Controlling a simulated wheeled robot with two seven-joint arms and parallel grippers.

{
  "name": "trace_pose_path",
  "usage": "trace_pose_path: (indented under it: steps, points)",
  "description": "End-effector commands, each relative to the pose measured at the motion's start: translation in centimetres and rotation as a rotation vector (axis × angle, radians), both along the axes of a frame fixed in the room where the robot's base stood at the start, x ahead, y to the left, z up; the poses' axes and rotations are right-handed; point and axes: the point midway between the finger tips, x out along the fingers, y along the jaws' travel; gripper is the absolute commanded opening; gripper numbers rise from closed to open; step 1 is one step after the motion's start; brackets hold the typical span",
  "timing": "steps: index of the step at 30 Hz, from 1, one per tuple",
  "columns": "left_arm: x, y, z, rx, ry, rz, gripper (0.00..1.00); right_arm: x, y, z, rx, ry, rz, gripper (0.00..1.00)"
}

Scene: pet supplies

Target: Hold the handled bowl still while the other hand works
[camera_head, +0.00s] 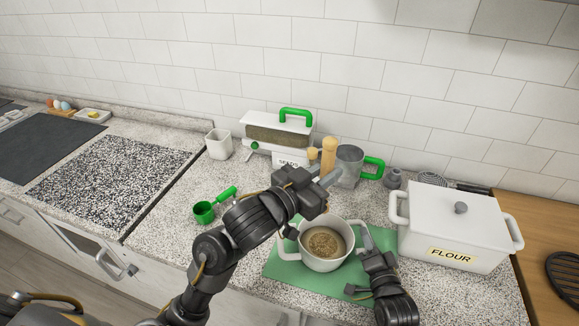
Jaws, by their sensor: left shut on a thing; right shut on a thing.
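The white handled bowl (307,255) stands upright on a green mat (281,265), with brown contents (327,242) inside. My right gripper (369,247) is shut on the bowl's right handle. The left handle (285,238) is free. My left gripper (330,181) is above and behind the bowl's rim in the picture. It is shut on what looks like an upright wooden tool (328,153). The gripper hides the tool's middle, and I cannot clearly see its lower end or whether it reaches the contents.
A grey jug (348,164) with a green handle stands behind my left gripper. A white flour box (455,228) is at right, a seed dispenser (278,133) behind, and a white cup (218,144) and green scoop (205,212) at left.

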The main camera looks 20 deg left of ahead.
Motion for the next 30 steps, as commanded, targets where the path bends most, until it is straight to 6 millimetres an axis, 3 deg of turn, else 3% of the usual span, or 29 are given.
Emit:
trace_pose_path:
  steps: [6, 17, 30]
  points:
    - [-0.8, -2.1, -2.2, -0.005, 0.002, -0.073, 0.0, 0.0, 0.0, 0.0, 0.0, 0.002, 0.0, 0.0]
    - [-0.8, -2.1, -3.3, -0.007, 0.003, -0.074, 0.0, 0.0, 0.0, 0.1, 0.002, -0.001, -0.001, 0.0]
    - [-0.8, -2.1, -7.9, -0.006, 0.005, -0.074, 0.0, 0.1, 0.0, 0.2, 0.002, -0.003, -0.001, 0.0]
